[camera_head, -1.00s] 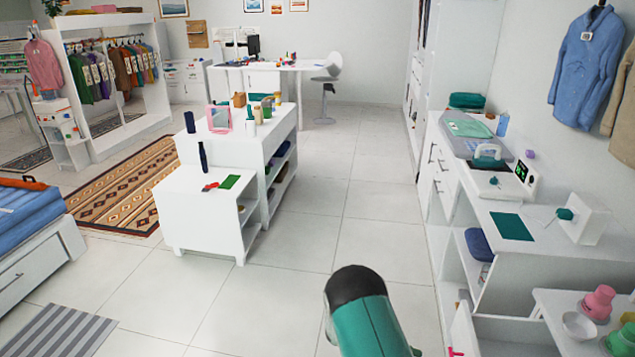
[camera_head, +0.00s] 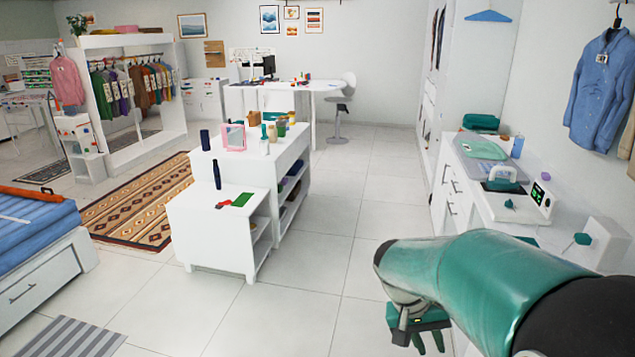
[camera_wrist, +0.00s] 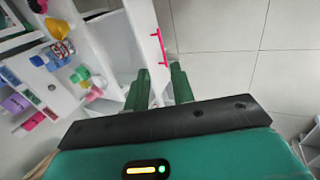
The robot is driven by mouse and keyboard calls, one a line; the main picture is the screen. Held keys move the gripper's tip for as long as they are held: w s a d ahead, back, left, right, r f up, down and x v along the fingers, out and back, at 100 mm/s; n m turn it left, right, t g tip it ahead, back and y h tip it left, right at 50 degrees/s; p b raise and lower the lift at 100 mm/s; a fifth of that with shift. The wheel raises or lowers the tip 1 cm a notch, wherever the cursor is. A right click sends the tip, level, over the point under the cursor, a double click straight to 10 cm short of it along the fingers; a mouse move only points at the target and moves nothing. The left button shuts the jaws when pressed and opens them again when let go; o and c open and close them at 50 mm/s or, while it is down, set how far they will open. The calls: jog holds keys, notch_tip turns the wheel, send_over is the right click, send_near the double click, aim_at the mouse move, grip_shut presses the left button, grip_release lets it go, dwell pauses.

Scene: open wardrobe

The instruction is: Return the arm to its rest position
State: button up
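My green arm (camera_head: 475,275) reaches in from the lower right of the head view, bent so that its end hangs down. My gripper (camera_head: 430,343) is at the bottom edge of that view, pointing down, in front of the right-hand counter. In the wrist view, the two green fingers of my gripper (camera_wrist: 159,80) stand apart with a gap between them. Nothing is held there. The fingers appear over a white drawer or cabinet front with a pink handle (camera_wrist: 159,52).
A white counter (camera_head: 470,205) with an iron (camera_head: 503,178) runs along the right wall, partly hidden by my arm. A low white cabinet (camera_head: 213,235) stands left of centre. A bed (camera_head: 40,235) is at left. The tiled floor (camera_head: 340,215) between is clear.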

jog(key=s+a+r+n+t+y, duration=0.1)
jog(key=s+a+r+t+y, duration=0.1)
jog(key=s+r, duration=0.3)
jog(key=s+a+r+n+t+y, duration=0.1)
jog(key=s+a+r+t, duration=0.3)
jog(key=s, duration=0.5)
notch_tip(320, 180, up, 2)
jog(key=shift+r+n+t+y, duration=0.1)
jog(key=shift+n+t+y, duration=0.3)
jog(key=shift+y, duration=0.5)
